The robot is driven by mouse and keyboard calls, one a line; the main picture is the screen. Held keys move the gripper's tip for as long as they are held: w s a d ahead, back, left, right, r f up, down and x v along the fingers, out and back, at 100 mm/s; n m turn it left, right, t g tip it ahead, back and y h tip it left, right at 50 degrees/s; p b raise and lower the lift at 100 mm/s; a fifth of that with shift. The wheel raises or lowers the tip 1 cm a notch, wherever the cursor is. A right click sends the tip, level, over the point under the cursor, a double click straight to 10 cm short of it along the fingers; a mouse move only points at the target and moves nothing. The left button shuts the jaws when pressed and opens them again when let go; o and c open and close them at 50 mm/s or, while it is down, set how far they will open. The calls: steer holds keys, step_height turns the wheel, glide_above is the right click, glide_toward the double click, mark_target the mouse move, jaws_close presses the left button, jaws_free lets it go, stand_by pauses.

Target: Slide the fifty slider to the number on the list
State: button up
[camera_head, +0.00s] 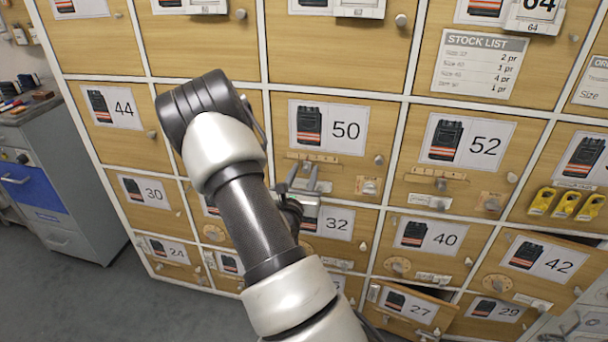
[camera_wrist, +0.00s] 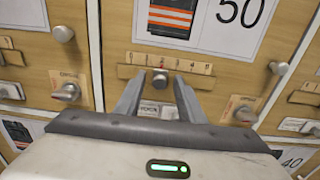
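The strip also shows in the head view (camera_head: 313,157), under the 50 label (camera_head: 328,128). The knob sits left of the strip's middle; the digit above it is too small to read surely. My gripper (camera_wrist: 159,86) is open, with one finger on each side of the knob and a gap on both sides. The stock list (camera_head: 480,63) hangs on a door at upper right, showing 2, 1, 4 and 1 pr; its size numbers are blurred.
Other doors have similar strips, including 52 (camera_head: 440,173). A latch handle (camera_wrist: 67,92) and a round door knob (camera_wrist: 278,68) stick out near my gripper. Yellow items (camera_head: 565,205) hang at right. A blue-drawered cabinet (camera_head: 50,190) stands at left.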

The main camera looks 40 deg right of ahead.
jaws_close()
steer(key=shift+w+a, duration=0.9)
steer(key=shift+w, duration=0.15)
jaws_free()
steer(key=shift+s, duration=0.1)
steer(key=p+v, duration=0.2)
steer(key=v, duration=1.5)
steer(key=shift+a, duration=0.2)
